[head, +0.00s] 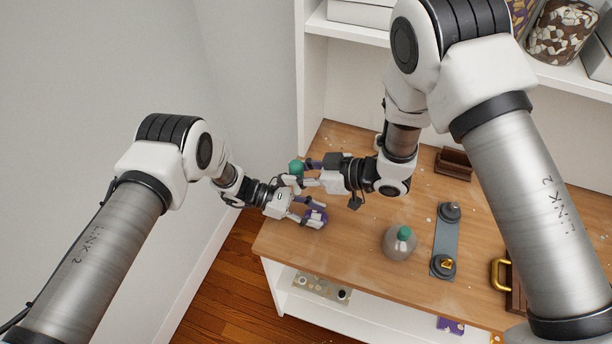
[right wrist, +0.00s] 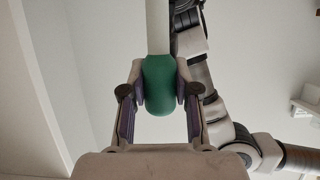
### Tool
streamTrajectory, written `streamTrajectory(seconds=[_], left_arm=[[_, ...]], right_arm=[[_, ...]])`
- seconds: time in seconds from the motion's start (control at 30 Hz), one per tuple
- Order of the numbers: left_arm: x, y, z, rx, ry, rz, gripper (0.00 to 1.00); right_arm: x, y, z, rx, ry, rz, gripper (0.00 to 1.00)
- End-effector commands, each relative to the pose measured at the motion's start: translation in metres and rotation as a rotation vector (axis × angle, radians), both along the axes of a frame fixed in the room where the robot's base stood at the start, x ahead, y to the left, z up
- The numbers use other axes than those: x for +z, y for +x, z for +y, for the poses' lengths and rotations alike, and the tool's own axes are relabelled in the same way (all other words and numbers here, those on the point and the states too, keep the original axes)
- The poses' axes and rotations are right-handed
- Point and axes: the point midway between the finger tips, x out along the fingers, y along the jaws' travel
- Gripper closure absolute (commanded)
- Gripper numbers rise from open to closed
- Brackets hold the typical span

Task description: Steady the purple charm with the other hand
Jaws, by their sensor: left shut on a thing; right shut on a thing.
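The purple charm (head: 317,217) is between the fingers of my left gripper (head: 308,212) in the head view, above the left edge of the table. The fingers cover part of it. My right gripper (head: 300,180) is just above it in the picture, shut on a green bulb (head: 296,168). In the right wrist view my right gripper (right wrist: 161,90) pinches this green bulb (right wrist: 159,95) from both sides, and a pale stem (right wrist: 158,28) runs up from it. The purple charm cannot be made out in the right wrist view.
A round flask with a green top (head: 399,245) stands on the wooden table (head: 350,240). A grey plate (head: 446,238) with dark round pieces lies right of it. A brown holder (head: 453,163) is behind. A gold handle (head: 496,272) is at the right.

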Motion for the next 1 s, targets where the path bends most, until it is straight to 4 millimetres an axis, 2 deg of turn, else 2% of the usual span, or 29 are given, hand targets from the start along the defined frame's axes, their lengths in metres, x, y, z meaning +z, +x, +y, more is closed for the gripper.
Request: streamTrajectory(seconds=[0.1,0.43,0.73,0.77,0.83,1.0], left_arm=[[-0.001,-0.005,-0.007,-0.015,0.005,-0.002,1.00],[-0.002,-0.005,-0.006,-0.015,0.006,-0.001,1.00],[-0.002,-0.004,-0.005,-0.013,0.005,-0.001,1.00],[-0.002,-0.004,-0.005,-0.013,0.005,-0.001,0.56],[-0.002,-0.004,-0.005,-0.012,0.005,-0.001,0.31],[-0.001,-0.003,-0.005,-0.012,0.004,-0.001,0.30]], right_arm=[[0.009,0.006,0.014,0.008,0.008,-0.014,1.00],[0.023,0.016,0.040,0.011,0.008,-0.014,1.00],[0.025,0.018,0.044,0.005,0.008,-0.009,1.00],[0.025,0.018,0.044,0.005,0.008,-0.009,1.00],[0.025,0.018,0.044,0.005,0.008,-0.009,1.00],[0.024,0.018,0.044,0.005,0.007,-0.009,1.00]])
